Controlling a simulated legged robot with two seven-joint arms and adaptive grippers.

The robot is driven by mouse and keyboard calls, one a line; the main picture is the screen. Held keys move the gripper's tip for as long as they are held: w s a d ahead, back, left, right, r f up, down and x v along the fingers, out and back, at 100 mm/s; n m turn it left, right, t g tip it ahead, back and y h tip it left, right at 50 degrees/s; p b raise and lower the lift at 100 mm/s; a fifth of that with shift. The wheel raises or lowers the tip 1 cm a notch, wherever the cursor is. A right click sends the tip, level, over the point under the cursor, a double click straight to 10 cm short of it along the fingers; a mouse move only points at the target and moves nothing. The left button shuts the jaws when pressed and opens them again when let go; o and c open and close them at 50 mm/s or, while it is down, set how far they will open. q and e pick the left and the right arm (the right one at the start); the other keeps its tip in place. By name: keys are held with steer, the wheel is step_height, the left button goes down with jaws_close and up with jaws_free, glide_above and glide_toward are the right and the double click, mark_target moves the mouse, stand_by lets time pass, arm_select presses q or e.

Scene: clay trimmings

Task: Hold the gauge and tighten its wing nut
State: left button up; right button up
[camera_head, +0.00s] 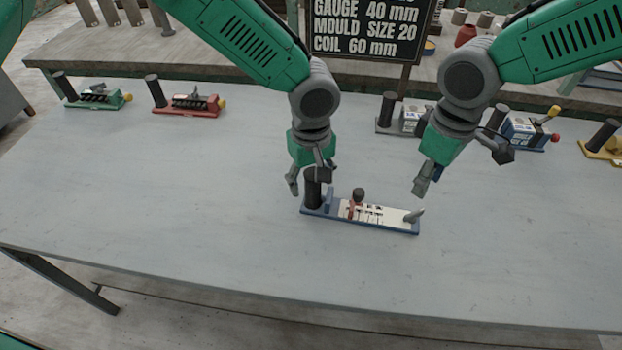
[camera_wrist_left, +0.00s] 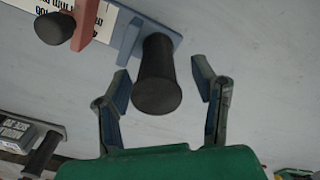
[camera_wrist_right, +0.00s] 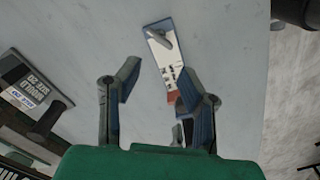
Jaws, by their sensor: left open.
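The gauge (camera_head: 385,218) lies on the table, with a blue base, a white printed scale, a red slider with a dark knob (camera_head: 358,194) and an upright black handle (camera_head: 312,190) at its left end. A grey wing nut (camera_head: 414,215) sits at its right end; it also shows in the right wrist view (camera_wrist_right: 158,32). My left gripper (camera_head: 308,180) is open, its fingers on either side of the black handle (camera_wrist_left: 157,80) with gaps visible in the left wrist view. My right gripper (camera_head: 463,170) is open and empty, above and right of the wing nut.
Similar devices stand along the table's back: a green one (camera_head: 98,102), a red one (camera_head: 188,105), a grey one (camera_head: 387,125), a blue one (camera_head: 525,133) and a yellow one (camera_head: 603,148). A dark sign (camera_head: 367,28) gives sizes. The table's front and left are clear.

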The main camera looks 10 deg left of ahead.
arm_select(q)
steer(key=shift+d+f, duration=0.15)
steer(key=shift+d, duration=0.2)
arm_select(e)
steer(key=shift+d, duration=0.35)
arm_select(q)
steer(key=shift+c, duration=0.8)
steer(key=shift+a, duration=0.15)
jaws_close()
arm_select(e)
steer(key=shift+a, duration=0.15)
arm_select(q)
steer(key=shift+a, duration=0.2)
arm_select(e)
steer(key=shift+a, duration=0.15)
steer(key=shift+c, duration=0.7)
